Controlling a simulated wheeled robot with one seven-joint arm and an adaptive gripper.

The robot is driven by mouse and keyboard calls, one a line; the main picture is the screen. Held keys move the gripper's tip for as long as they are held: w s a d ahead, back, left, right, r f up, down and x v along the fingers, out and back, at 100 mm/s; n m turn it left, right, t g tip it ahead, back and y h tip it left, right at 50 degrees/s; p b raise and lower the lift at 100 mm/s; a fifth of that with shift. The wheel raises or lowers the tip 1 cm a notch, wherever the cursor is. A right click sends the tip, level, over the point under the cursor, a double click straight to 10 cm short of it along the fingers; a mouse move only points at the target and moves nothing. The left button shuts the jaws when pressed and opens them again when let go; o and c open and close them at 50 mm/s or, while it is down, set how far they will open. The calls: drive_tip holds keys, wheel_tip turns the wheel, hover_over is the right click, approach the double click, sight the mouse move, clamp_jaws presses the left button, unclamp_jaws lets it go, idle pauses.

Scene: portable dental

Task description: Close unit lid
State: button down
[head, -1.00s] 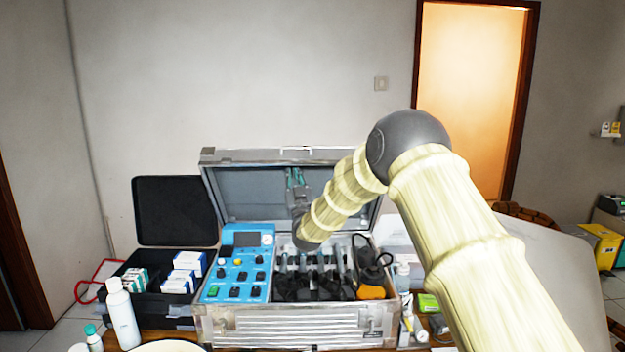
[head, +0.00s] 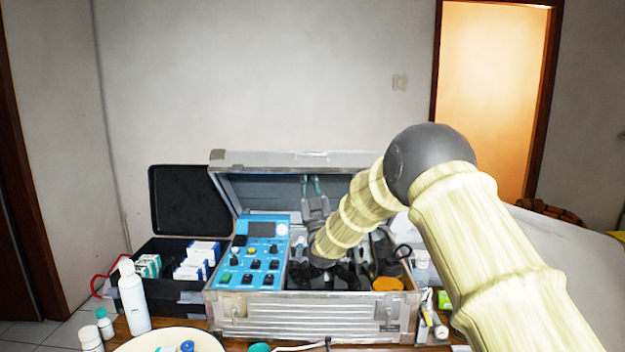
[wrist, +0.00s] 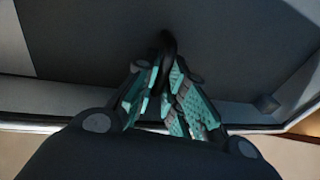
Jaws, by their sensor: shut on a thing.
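The dental unit is a silver metal case (head: 310,318) with a blue control panel (head: 255,262) in its left half. Its lid (head: 262,190) is hinged at the back and leans forward over the case, partly lowered. My gripper (head: 311,187) reaches up against the grey inside of the lid. In the wrist view my gripper (wrist: 165,98) has its teal finger pads closed around a dark loop or strap (wrist: 167,48) on the lid lining (wrist: 90,40). My arm hides the right part of the lid and of the case's contents.
An open black case (head: 190,210) with small boxes stands to the left. White bottles (head: 133,297) and a bowl (head: 170,338) stand at the front left. Dark handpieces and an orange-topped item (head: 388,284) fill the unit's right half. Small items crowd its right side.

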drive_tip(key=shift+a, duration=0.1)
drive_tip(key=c, duration=1.5)
unclamp_jaws()
drive_tip(key=shift+a, duration=0.1)
drive_tip(key=shift+d, duration=0.2)
drive_tip(key=v, duration=1.2)
